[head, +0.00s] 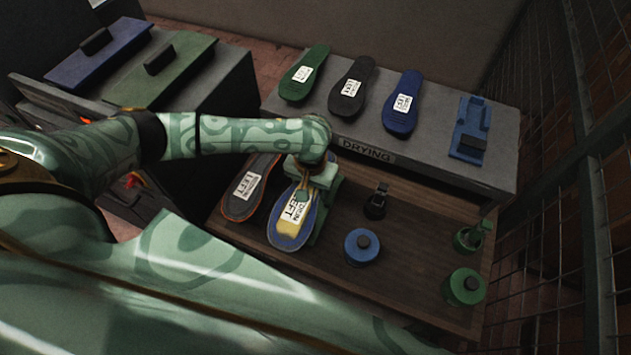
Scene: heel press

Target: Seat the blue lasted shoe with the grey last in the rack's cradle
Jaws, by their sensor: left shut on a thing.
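My left gripper (310,188) is shut on a blue-rimmed shoe piece (280,236) with a white label reading LEFT and a yellow patch toward its near end. The gripper and wrist cover its far part, and I cannot make out a grey last. It is over the wooden lower bench; I cannot tell whether it touches the wood. A blue fixture (484,119) with raised sides and a dark block, perhaps the cradle, lies at the right end of the grey shelf. Another blue sole-shaped piece (402,120) with a white label lies left of it. My right gripper is not in view.
The grey shelf (370,154), marked DRYING, also holds a green piece (312,62) and a black piece (354,72). An orange-rimmed piece (237,207) lies beside the held one. Blue (352,252) and green (467,298) round pots stand at right; wire mesh bounds the right side.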

